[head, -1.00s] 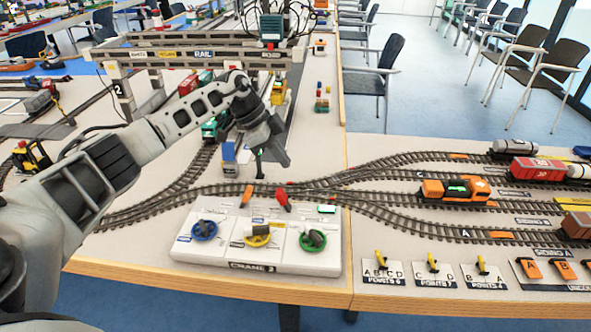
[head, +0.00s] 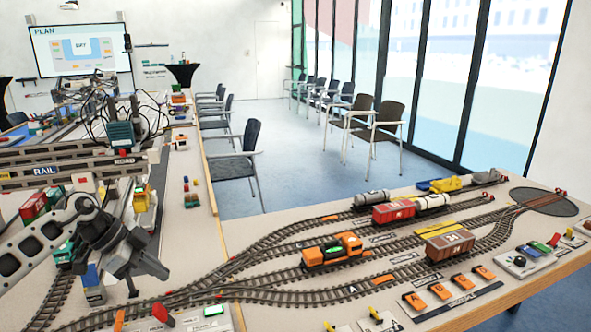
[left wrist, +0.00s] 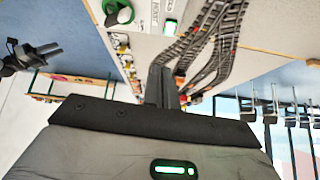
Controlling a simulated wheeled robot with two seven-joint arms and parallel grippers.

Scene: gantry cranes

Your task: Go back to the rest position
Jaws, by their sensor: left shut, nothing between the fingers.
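My left gripper (head: 132,288) is at the left of the head view, pointing down over the table near the tracks. Its dark fingers are together and empty; they also show in the left wrist view (left wrist: 163,87). A small blue and grey wagon (head: 92,285) stands just left of it. In the left wrist view a dark pronged shape (left wrist: 42,56) at the left edge looks like my right gripper, too small to tell its jaws. No right gripper shows in the head view.
The grey gantry crane beam (head: 80,165) stands behind my left arm. An orange locomotive (head: 333,251), a red wagon (head: 393,212) and a brown wagon (head: 448,243) stand on the right tracks. Point levers line the front edge. Blue floor with chairs (head: 243,160) lies behind.

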